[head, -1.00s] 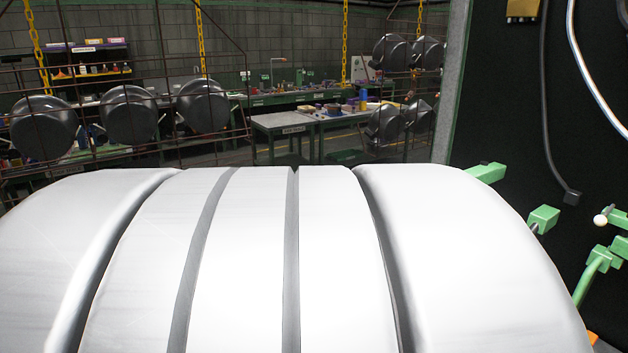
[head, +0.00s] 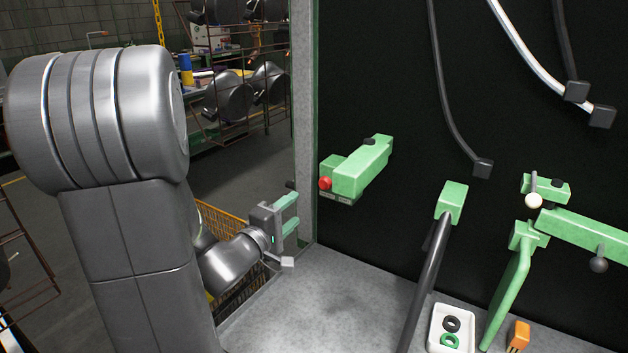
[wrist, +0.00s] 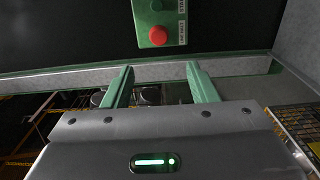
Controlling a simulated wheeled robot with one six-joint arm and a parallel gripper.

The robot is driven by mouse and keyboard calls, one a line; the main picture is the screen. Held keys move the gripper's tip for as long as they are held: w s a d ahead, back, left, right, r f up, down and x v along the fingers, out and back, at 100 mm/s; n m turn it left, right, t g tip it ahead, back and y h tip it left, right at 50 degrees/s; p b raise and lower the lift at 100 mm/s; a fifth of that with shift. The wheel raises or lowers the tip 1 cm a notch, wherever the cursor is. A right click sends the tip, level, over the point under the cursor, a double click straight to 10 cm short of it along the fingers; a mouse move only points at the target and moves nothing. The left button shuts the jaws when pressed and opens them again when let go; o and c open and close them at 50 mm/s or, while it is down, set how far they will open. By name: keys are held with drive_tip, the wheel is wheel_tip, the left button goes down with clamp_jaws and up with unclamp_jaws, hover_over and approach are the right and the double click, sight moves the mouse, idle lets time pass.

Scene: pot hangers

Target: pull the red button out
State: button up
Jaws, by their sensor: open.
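The red button (head: 325,183) sits on the left end of a green box (head: 360,172) mounted on the black panel. In the wrist view the red button (wrist: 158,35) is on the end of the green box, ahead of and a little above the fingertips. My gripper (head: 291,210) is left of and lower than the button in the head view, apart from it. Its two green fingers are spread with nothing between them, and in the wrist view the open fingers (wrist: 160,72) show clearly.
Green brackets (head: 453,200) and a dark lever (head: 425,285) stick out of the panel to the right. A white tray (head: 436,340) with rings and an orange block (head: 518,336) are on the grey surface. Cables (head: 440,80) hang above. A grey post (head: 303,120) stands left of the button.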

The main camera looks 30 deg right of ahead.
sight(323, 185)
drive_tip(key=p+x, duration=0.1)
drive_tip(key=x, duration=1.2)
drive_tip(key=shift+d, duration=0.2)
clamp_jaws()
drive_tip(key=shift+p+v, duration=0.55)
drive_tip(key=shift+v, duration=0.25)
drive_tip(key=shift+d, duration=0.1)
unclamp_jaws()
drive_tip(key=shift+a, duration=0.2)
